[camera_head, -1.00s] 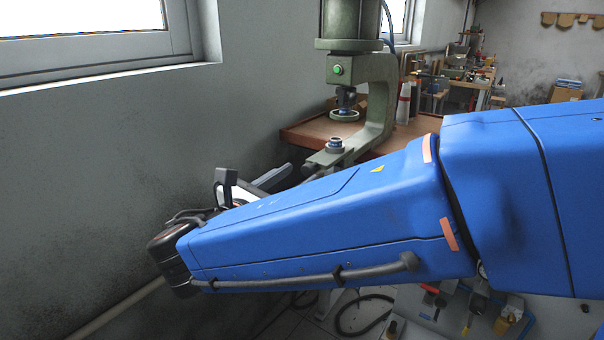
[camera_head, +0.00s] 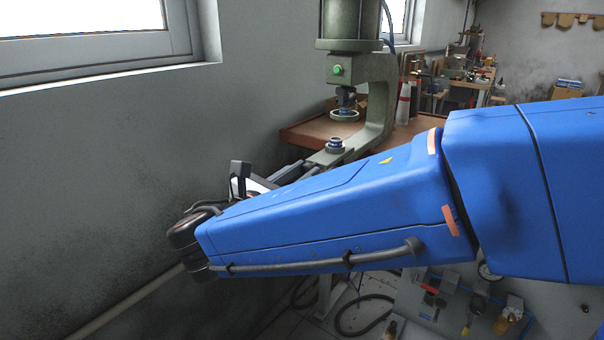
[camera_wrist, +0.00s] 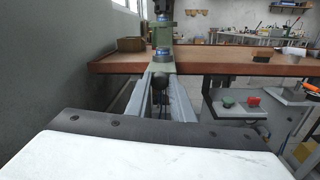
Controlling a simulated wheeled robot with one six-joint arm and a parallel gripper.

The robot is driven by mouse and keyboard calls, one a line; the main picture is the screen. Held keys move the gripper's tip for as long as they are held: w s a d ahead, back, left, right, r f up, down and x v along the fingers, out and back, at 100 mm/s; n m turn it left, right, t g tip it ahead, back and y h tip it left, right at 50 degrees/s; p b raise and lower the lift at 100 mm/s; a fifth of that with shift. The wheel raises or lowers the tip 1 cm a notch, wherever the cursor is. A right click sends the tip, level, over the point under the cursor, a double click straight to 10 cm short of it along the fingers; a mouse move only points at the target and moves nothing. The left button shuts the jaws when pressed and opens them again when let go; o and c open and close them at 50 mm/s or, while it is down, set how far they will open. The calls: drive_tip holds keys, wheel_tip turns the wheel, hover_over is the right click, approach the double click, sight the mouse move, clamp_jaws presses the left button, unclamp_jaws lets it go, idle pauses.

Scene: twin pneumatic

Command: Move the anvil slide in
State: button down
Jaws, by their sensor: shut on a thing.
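The green press (camera_head: 375,100) stands at the bench, with its round ram pad (camera_head: 344,115) above a small blue-and-metal anvil (camera_head: 335,146). The anvil also shows in the wrist view (camera_wrist: 162,54), straight ahead at the far end of the grey slide rails (camera_wrist: 178,100). My gripper (camera_wrist: 160,94) is dark and small between the rails. It is shut on the dark handle (camera_wrist: 160,78) at the near end of the anvil slide. The exact finger contact is too small to tell. In the head view my blue arm hides the fingers and much of the rails.
The wall (camera_head: 120,160) runs close along the left. The brown bench top (camera_head: 300,132) is behind the rails. A panel with green and red buttons (camera_wrist: 240,102) stands right of the rails. A cable (camera_head: 365,315) lies on the floor.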

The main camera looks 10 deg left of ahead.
drive_tip(key=shift+x, duration=2.1)
drive_tip(key=shift+d, duration=0.1)
drive_tip(key=c, duration=1.5)
unclamp_jaws()
drive_tip(key=shift+c, duration=0.2)
drive_tip(key=v, duration=1.7)
drive_tip(key=shift+s, duration=0.1)
